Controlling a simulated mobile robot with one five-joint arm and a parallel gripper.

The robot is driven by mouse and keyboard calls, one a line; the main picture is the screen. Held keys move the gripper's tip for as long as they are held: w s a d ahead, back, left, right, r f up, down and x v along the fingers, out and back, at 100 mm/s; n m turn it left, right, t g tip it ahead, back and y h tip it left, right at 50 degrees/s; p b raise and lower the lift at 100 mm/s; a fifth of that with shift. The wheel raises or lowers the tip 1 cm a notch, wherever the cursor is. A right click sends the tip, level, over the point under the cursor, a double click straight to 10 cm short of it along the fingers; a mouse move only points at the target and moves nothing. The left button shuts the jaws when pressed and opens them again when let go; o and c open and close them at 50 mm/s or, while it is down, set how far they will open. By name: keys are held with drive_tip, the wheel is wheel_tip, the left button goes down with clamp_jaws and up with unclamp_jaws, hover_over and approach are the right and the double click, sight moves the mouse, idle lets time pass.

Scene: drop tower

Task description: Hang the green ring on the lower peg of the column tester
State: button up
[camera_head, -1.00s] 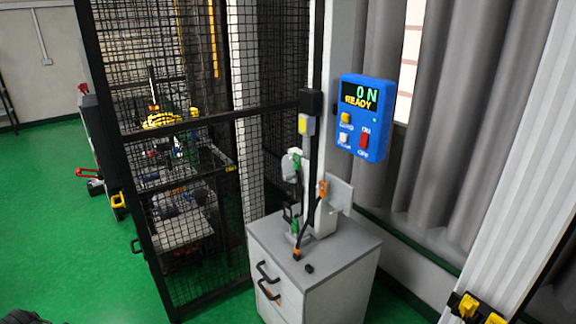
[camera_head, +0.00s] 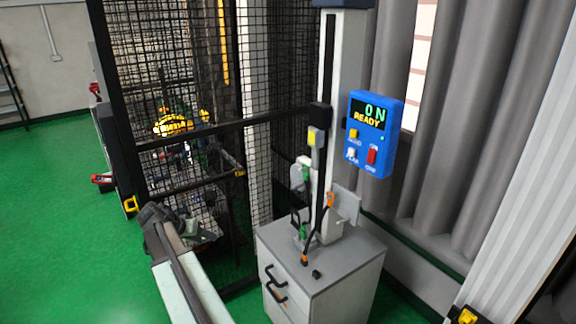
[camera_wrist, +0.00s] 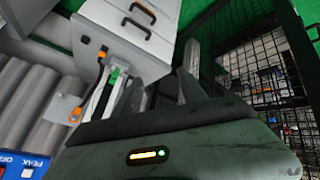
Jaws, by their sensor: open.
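The column tester is a pale upright column (camera_head: 342,75) on a grey cabinet, with a blue control box (camera_head: 374,135) reading "ON READY". Small green parts sit at its upper fixture (camera_head: 305,172) and lower fixture (camera_head: 303,232); I cannot tell whether either is the green ring or a peg. A dark cable with orange ends (camera_head: 330,199) hangs beside them. My gripper (camera_head: 160,214) is left of the cabinet, apart from it. In the wrist view its fingers (camera_wrist: 162,82) are spread with nothing between them, and the tester shows upside down at the left.
The grey cabinet (camera_head: 335,285) has black drawer handles and a small black object (camera_head: 316,274) on top. A black mesh cage (camera_head: 190,80) stands behind and left. Grey curtains (camera_head: 440,130) hang at the right.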

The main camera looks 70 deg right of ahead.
drive_tip(key=s+d+r+m+g+h+p, duration=0.1)
drive_tip(key=s+d+r+m, duration=0.1)
drive_tip(key=s+d+r, duration=0.35)
drive_tip(key=s+d+r+m+g+h+p, duration=0.1)
drive_tip(key=s+d+r+m, duration=0.15)
drive_tip(key=d, duration=0.65)
drive_tip(key=m+g+h+p, duration=0.2)
drive_tip(key=m+g+p, duration=0.1)
drive_tip(key=m, duration=0.3)
approach(304, 174)
drive_tip(key=x, duration=0.3)
drive_tip(key=shift+n, duration=0.25)
drive_tip(key=b+x, duration=0.3)
drive_tip(key=x, duration=0.4)
drive_tip(key=shift+s+d+f, duration=0.15)
drive_tip(key=shift+d+f, duration=0.05)
drive_tip(key=shift+r+g, duration=0.1)
drive_tip(key=shift+g, duration=0.2)
clamp_jaws()
drive_tip(key=c, duration=0.7)
unclamp_jaws()
drive_tip(key=shift+r, duration=0.1)
drive_tip(key=shift+r+p, duration=0.3)
drive_tip(key=shift+p, duration=0.05)
